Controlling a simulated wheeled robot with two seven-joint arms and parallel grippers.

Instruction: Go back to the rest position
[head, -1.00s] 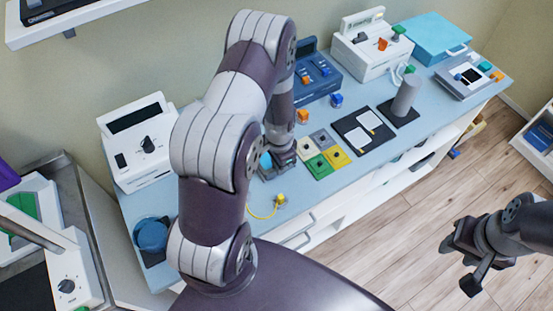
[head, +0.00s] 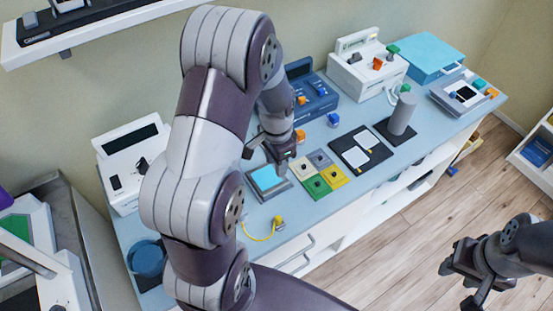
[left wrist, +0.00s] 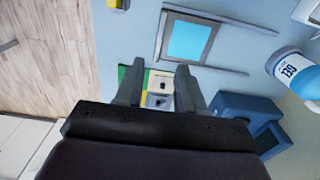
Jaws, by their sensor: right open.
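My left gripper (head: 274,158) hangs over the blue bench top, beside a framed pad with a light-blue face (head: 268,181). In the left wrist view its two fingers (left wrist: 161,88) are apart with nothing held between them. The coloured squares (head: 319,175) lie past the fingers, and the framed pad (left wrist: 187,40) lies beyond them. My right gripper (head: 468,268) is out over the wooden floor at the lower right, open and empty.
The bench (head: 225,215) carries a white console (head: 131,165), a blue box device (head: 318,98), a grey cylinder (head: 402,114) and a black board with white cards (head: 350,140). A gel bottle (left wrist: 292,68) shows in the left wrist view. Floor (head: 400,240) in front is clear.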

